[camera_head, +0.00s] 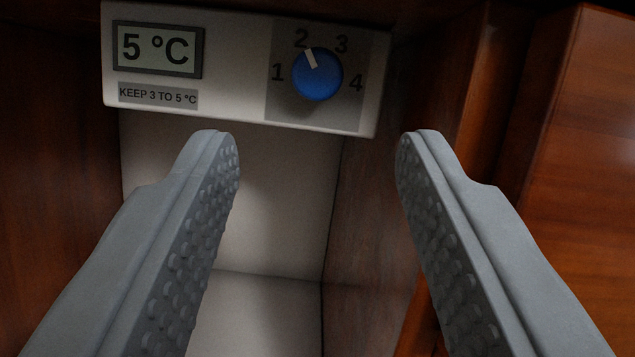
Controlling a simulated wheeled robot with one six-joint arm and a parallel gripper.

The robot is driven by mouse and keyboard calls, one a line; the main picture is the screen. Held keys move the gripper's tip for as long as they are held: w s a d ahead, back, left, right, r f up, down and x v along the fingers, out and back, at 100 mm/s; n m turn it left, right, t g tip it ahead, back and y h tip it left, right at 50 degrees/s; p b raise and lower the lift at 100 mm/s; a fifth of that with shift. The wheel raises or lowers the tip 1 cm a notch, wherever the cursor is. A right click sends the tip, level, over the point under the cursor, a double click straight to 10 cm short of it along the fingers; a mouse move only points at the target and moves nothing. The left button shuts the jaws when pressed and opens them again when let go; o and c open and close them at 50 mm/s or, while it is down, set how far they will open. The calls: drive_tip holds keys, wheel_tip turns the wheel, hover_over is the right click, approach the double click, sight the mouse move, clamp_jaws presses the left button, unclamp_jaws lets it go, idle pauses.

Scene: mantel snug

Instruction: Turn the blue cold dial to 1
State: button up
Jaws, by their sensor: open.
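The blue dial (319,81) is a round knob on the right part of a white control panel (235,40) at the top of the view. Its white pointer mark (310,58) points up and slightly left, at the 2. The printed numbers 1, 2, 3 and 4 run around it from left to right. My gripper (319,146) is open and empty, its two grey studded fingers spread wide. In the picture the dial lies above and between the fingertips. Neither finger touches it.
The panel's display (157,48) reads 5 °C, with a label (158,96) below saying KEEP 3 TO 5 °C. A pale recess (265,200) opens below the panel. Brown wooden walls stand on the left (50,150) and right (575,150).

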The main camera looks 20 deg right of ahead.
drive_tip(key=v, duration=1)
drive_tip(key=shift+s, duration=0.15)
drive_tip(key=shift+a, duration=0.1)
drive_tip(key=m+h, duration=0.2)
approach(319, 74)
drive_tip(key=x, duration=0.8)
